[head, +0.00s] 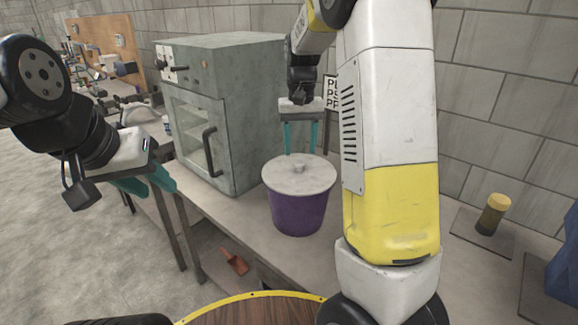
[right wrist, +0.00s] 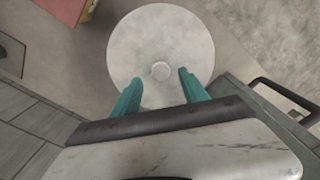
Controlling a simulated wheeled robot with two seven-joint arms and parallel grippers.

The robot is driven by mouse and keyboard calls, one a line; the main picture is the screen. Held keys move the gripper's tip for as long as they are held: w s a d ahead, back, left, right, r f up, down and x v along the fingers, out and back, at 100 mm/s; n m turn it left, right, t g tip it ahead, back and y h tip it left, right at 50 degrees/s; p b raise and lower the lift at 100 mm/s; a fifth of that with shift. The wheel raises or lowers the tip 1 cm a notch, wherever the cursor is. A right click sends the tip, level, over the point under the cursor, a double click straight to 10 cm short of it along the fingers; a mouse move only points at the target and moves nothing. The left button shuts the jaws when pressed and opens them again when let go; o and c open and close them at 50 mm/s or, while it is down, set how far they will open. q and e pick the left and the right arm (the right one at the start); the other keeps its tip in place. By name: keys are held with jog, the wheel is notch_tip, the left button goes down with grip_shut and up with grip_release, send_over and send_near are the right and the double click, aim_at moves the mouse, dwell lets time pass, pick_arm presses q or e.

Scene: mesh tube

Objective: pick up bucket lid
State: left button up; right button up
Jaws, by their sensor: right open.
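The bucket lid (head: 299,175) is a round, pale grey disc with a small knob (head: 299,168) in its middle. It lies on top of a purple bucket (head: 298,213) on the workbench. In the right wrist view the lid (right wrist: 135,45) and its knob (right wrist: 161,71) show from above. My right gripper (head: 300,152) is open and empty, pointing down at the lid's far side. In the right wrist view its teal fingers (right wrist: 157,88) stand apart, either side of the knob's line. My left gripper (head: 160,186) is off to the left, with teal fingers, away from the bucket.
A grey oven-like cabinet (head: 225,80) with a handle stands left of the bucket, close to my right gripper. A sign (head: 331,92) is behind. A yellow-topped jar (head: 493,214) stands at the right on the workbench (head: 470,285). A red scoop (head: 234,261) lies lower down.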

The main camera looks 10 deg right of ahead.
aim_at(299, 162)
notch_tip(299, 162, down, 4)
jog(key=shift+f, duration=0.2)
grip_shut()
jog(key=shift+r, duration=0.1)
